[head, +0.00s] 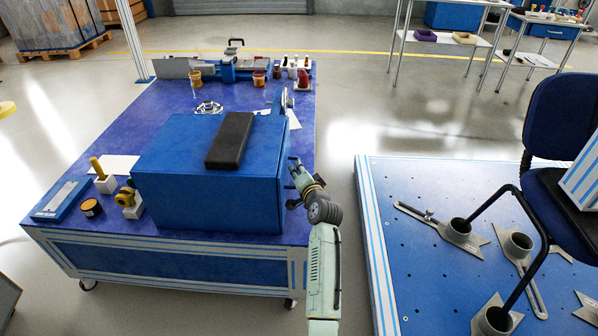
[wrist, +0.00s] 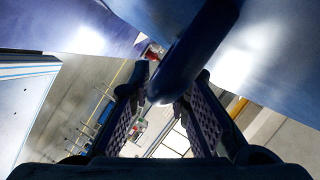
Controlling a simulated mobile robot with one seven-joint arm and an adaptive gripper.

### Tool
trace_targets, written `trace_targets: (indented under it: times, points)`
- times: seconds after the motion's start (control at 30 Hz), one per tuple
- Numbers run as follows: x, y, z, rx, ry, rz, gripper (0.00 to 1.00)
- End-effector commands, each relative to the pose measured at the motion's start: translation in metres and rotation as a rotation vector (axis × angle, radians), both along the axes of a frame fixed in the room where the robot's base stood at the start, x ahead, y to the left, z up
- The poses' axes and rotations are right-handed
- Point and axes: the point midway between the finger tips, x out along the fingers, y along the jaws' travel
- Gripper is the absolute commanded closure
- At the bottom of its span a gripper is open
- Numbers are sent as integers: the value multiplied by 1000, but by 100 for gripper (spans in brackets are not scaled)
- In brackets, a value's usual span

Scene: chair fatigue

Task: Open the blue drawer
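The blue drawer unit (head: 215,165) is a box standing on the blue table. Its right side, where my gripper (head: 293,172) is, is seen at a steep angle, and no open drawer shows. In the wrist view my gripper (wrist: 168,100) has its two ridged fingers apart. A dark blue rounded bar (wrist: 195,50), which looks like a handle, reaches down from the top between the fingers. I cannot tell whether either finger touches it. A smooth blue face (wrist: 275,50), probably the unit's, fills the right of that view.
A black block (head: 230,140) lies on top of the unit. A yellow-handled tool (head: 98,168), a tape roll (head: 91,207) and a vise (head: 230,68) share the table (head: 130,120). To the right is a floor gap, then a blue platform (head: 400,260) with metal fixtures and a chair (head: 555,125).

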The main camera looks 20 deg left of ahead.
Motion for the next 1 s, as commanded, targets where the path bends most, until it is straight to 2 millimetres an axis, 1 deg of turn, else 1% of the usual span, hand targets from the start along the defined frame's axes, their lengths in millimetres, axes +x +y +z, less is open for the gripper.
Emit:
trace_targets:
  times: [0.03, 0.2, 0.23, 0.87, 1.0]
  points:
    - [0, 0, 0, 0, 0, 0, 88]
    - [0, 0, 0, 0, 0, 0, 99]
    - [0, 0, 0, 0, 0, 0, 100]
    - [0, 0, 0, 0, 0, 0, 100]
    - [1, -4, -1, 0, 1, -1, 100]
